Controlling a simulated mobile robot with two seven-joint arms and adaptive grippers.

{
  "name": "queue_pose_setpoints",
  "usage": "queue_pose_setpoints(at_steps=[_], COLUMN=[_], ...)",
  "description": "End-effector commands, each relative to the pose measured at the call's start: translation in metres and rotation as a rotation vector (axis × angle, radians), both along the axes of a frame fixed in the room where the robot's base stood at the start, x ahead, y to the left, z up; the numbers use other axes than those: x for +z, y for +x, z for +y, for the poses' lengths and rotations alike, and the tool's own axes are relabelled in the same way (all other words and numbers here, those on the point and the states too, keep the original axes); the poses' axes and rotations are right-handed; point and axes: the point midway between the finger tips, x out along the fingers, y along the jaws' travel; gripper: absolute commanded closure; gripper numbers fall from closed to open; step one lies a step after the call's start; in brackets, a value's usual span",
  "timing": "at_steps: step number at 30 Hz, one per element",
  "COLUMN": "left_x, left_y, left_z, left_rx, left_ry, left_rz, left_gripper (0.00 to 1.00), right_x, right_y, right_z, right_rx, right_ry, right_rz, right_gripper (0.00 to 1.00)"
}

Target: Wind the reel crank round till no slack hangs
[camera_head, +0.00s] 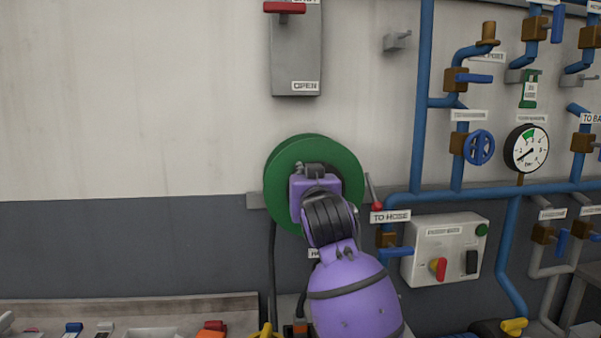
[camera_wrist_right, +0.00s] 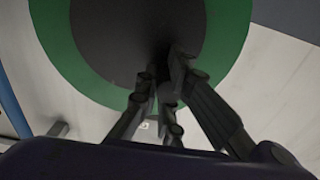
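The green hose reel (camera_head: 283,168) is mounted on the wall in the head view. Its green rim (camera_wrist_right: 232,38) and dark hub (camera_wrist_right: 110,40) fill much of the right wrist view. A dark hose (camera_head: 272,270) hangs below the reel's left side. My purple right arm reaches up in front of the reel, and my right gripper (camera_wrist_right: 166,78) is close to the hub. Its dark fingers converge, but I cannot tell whether they hold anything. I cannot make out the crank; the arm and fingers cover the reel's middle. My left gripper is not in view.
A short lever with a red knob (camera_head: 377,206) stands just right of the reel. Blue pipes (camera_head: 421,110) and a grey switch box (camera_head: 444,250) are further right. A grey box with a red handle (camera_head: 296,50) is above. The wall left of the reel is bare.

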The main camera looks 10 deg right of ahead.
Motion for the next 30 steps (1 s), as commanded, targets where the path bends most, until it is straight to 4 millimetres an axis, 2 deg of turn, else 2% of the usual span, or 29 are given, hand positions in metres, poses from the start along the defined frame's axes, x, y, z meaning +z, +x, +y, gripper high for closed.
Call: queue_pose_setpoints(at_steps=[14,30], left_x=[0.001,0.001], left_y=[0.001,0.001], left_z=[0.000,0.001], left_rx=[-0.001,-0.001], left_ry=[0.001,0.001], left_rz=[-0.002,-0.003], left_gripper=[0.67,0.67], right_x=[0.004,-0.010], right_y=[-0.001,-0.001], right_z=[0.004,0.014], right_rx=[0.008,0.007], right_ry=[0.001,0.001], right_rz=[-0.007,-0.003], right_gripper=[1.00,1.00])
